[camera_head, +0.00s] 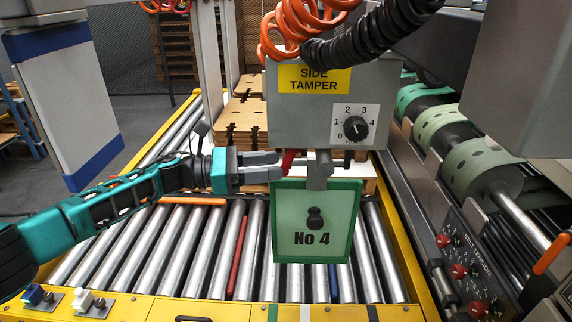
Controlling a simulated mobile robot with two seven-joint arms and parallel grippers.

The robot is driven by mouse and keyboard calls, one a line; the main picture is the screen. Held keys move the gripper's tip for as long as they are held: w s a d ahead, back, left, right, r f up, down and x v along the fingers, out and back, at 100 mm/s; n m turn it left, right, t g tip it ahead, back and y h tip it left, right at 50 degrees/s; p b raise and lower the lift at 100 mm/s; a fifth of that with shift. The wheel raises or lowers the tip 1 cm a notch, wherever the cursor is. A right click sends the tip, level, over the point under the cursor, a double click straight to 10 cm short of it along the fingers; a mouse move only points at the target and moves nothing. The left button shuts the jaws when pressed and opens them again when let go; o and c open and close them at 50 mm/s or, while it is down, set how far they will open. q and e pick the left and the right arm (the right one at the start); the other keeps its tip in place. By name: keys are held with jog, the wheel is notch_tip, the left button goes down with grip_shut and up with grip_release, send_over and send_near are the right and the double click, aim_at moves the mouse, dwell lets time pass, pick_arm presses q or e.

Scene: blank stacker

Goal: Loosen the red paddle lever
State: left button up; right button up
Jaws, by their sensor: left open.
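The red paddle lever (289,160) shows as a short red piece under the lower left of the grey side tamper box (298,129). The fingers are open, one above the other, and partly cover the lever. I cannot tell whether they touch it. A grey bracket (319,170) hangs just right of the lever. My right gripper is not in view.
A green-framed "No 4" plate (333,219) hangs below the box, above a roller conveyor (190,249) with yellow rails. Orange and black coiled hoses (372,33) hang over the box. Green-covered rollers (470,163) and a panel with red knobs (458,271) stand at right.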

aim_at(286, 164)
pick_arm(q)
jog(key=shift+w+d, duration=0.2)
jog(key=shift+d, duration=0.8)
jog(key=shift+w+d, duration=0.2)
jog(key=shift+d, duration=0.8)
jog(key=shift+c, duration=0.3)
grip_shut()
